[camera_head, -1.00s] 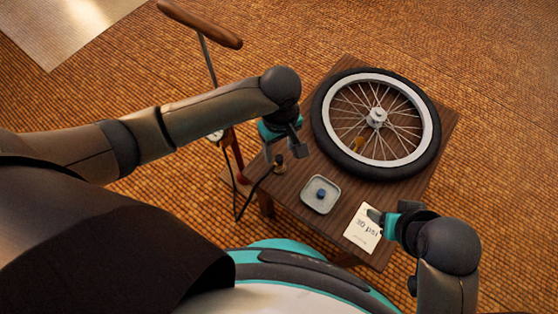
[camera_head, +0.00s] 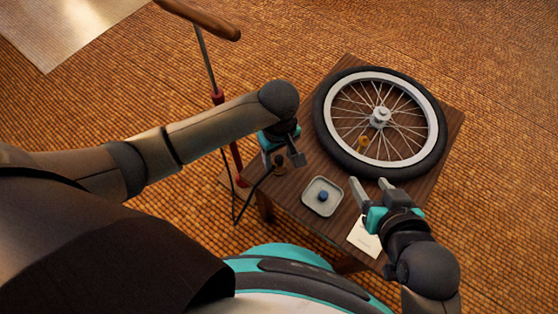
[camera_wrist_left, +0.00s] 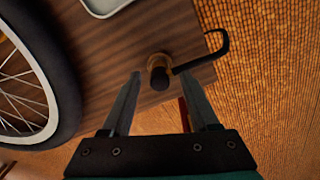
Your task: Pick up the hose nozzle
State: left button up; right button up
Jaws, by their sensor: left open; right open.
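The hose nozzle (camera_head: 280,163) is a small brass-coloured piece on a black hose, at the left edge of the small wooden table. In the left wrist view the nozzle (camera_wrist_left: 159,72) stands on the wood just beyond my left fingertips, roughly between their lines, with the hose leading off to the right. My right gripper (camera_head: 372,184) is open and empty over the table's front right part, near the wheel.
A spoked wheel with a black tyre (camera_head: 325,130) covers the table's back. A grey dish (camera_head: 311,208) with a blue cap (camera_head: 322,196) sits at the front. A paper note (camera_head: 361,240) lies under my right gripper. A floor pump (camera_head: 212,60) stands left of the table.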

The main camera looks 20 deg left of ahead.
pick_arm(q)
jog(key=shift+f, duration=0.1)
grip_shut()
dwell(0.6)
